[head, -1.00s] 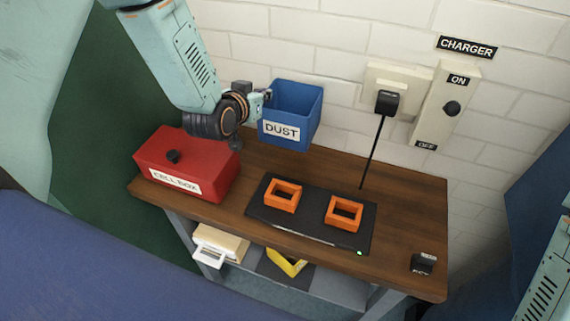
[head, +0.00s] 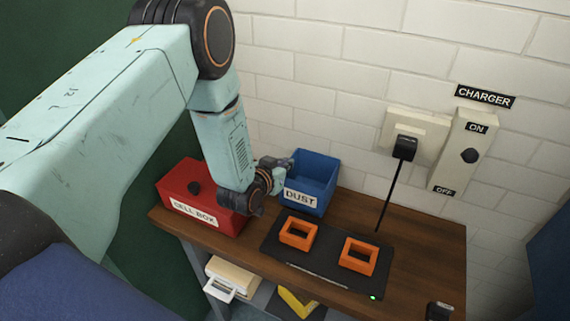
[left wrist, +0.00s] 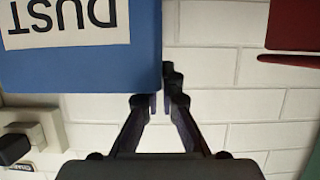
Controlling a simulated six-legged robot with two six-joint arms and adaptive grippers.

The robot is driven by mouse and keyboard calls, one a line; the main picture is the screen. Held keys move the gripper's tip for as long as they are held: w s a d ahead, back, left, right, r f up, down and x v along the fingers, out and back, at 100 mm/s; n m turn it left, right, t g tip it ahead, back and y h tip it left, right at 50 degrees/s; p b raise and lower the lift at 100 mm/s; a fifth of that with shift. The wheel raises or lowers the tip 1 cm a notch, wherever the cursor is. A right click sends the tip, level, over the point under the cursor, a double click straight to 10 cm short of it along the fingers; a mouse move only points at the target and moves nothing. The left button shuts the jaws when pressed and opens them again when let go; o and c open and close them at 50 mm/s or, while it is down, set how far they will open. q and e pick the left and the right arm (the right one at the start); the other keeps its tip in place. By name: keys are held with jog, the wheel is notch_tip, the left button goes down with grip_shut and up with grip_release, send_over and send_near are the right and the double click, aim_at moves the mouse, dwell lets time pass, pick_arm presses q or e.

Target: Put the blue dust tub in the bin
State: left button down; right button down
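The blue dust tub (head: 318,176), with a white DUST label, is upright at the back of the wooden bench, against the tiled wall. I cannot tell whether its base touches the bench. My left gripper (head: 284,166) is at the tub's upper left edge. In the left wrist view the tub (left wrist: 75,68) fills the upper left, its label upside down. The left gripper's fingers (left wrist: 160,100) there are drawn together around the tub's edge, one on each side. No bin is recognisable in either view. My right gripper is out of view.
A red cell box (head: 180,187) stands close left of the tub. A black pad (head: 328,262) with two orange frames (head: 298,233) lies in front. A charger plug (head: 405,148) with a hanging cable and a switch panel (head: 466,155) are on the wall to the right.

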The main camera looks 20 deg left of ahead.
pick_arm(q)
jog(key=shift+a+f, duration=0.15)
jog(key=shift+f, duration=0.1)
jog(key=c, duration=1.8)
grip_release()
jog(key=shift+o, duration=1.4)
